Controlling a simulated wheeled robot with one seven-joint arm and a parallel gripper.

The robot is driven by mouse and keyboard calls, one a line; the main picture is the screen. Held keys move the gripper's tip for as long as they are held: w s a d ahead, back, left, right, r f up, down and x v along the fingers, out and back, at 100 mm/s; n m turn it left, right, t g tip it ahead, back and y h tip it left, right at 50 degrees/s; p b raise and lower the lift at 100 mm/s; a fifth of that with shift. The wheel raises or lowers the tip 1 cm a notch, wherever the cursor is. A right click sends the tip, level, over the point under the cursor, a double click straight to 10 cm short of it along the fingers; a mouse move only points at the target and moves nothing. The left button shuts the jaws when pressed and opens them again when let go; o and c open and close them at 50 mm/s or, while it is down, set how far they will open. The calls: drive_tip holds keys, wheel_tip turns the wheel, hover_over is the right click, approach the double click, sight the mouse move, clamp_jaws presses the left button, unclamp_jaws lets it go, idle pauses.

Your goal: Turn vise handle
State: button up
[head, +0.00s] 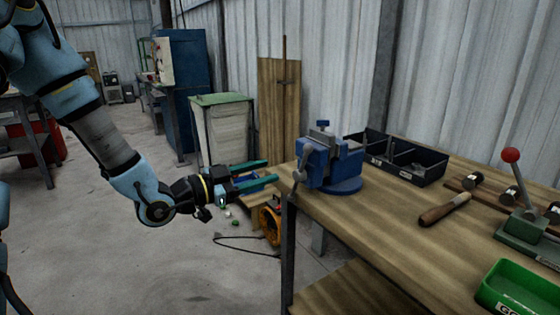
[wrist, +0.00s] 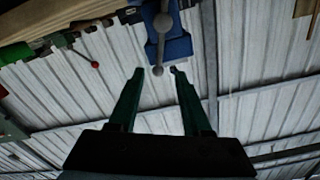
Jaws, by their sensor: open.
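The blue vise (head: 330,162) is mounted at the near left corner of the wooden bench. Its grey handle (head: 298,176) hangs on the vise's left face, a slanted bar with a round knob. My gripper (head: 271,170) is open and empty, left of the handle, its green fingers pointing at it with a small gap. In the wrist view, the handle (wrist: 161,45) runs upright in front of the blue vise (wrist: 179,42). Its lower knob appears between the fingertips of my gripper (wrist: 156,70). No contact shows.
A black divided bin (head: 400,160) stands behind the vise. A wooden-handled tool (head: 445,209), a red-knobbed lever press (head: 515,180) and a green tray (head: 518,290) lie to the right. An orange round device (head: 270,222) is on the floor below my gripper.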

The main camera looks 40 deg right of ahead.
sight(302, 162)
drive_tip(key=d, duration=0.3)
drive_tip(key=d+p, duration=0.1)
drive_tip(key=d, duration=0.2)
drive_tip(key=d+p, duration=0.1)
drive_tip(key=d, duration=0.2)
drive_tip(key=shift+s+d, duration=0.3)
drive_tip(key=shift+d, duration=0.05)
clamp_jaws()
drive_tip(key=shift+f, duration=0.1)
idle(0.8)
